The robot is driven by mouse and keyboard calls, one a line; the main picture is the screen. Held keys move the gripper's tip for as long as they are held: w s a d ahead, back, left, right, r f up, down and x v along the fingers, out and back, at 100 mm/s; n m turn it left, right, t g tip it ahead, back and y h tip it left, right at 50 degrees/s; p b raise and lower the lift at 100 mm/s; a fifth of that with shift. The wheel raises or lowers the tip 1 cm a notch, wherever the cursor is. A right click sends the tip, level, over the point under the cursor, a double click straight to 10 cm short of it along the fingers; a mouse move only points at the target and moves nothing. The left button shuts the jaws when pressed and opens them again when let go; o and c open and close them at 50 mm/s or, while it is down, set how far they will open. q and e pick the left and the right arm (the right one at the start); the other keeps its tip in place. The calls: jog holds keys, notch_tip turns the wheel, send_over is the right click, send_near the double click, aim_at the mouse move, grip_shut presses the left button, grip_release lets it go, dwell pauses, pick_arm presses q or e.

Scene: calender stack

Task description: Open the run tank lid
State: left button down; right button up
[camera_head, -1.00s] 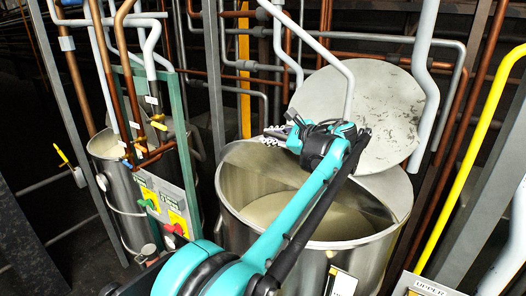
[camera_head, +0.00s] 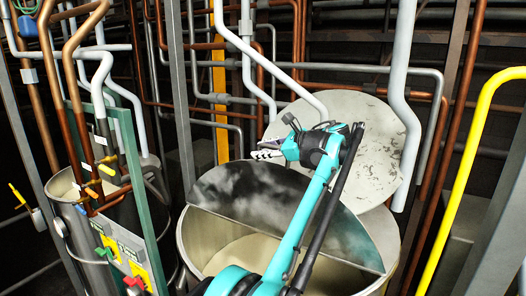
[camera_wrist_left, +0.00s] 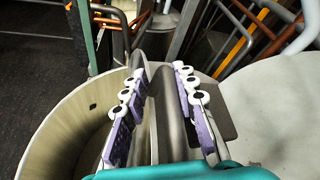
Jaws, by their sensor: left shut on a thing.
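The run tank (camera_head: 192,245) is a steel drum with pale contents, standing in front of me in the head view. Its half-round shiny lid (camera_head: 330,225) stands raised at a tilt, straight edge low and curved edge up. My left gripper (camera_head: 268,154) reaches over the tank from below and is at the lid's upper curved edge. In the left wrist view, its purple-padded fingers (camera_wrist_left: 160,98) are shut around an upright metal edge, with the tank's pale inside wall (camera_wrist_left: 50,130) to the left. The exact contact is partly hidden. My right gripper is not in view.
A pale round disc (camera_head: 375,130) stands close behind the tank. Grey and copper pipes crowd the back, and a yellow pipe (camera_head: 466,180) rises on the right. A second tank and a panel with coloured knobs (camera_head: 130,265) stand on the left.

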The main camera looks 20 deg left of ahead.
pick_arm(q)
jog(key=shift+w+d+f, duration=0.1)
jog(key=shift+d+f, duration=0.05)
jog(key=shift+f, duration=0.15)
jog(key=c, duration=1.5)
grip_release()
jog(key=shift+c, duration=0.2)
jog(key=shift+w, duration=0.15)
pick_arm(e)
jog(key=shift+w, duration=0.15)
pick_arm(q)
jog(key=v, duration=1.2)
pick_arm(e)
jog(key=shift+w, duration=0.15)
pick_arm(q)
jog(key=shift+r, duration=0.1)
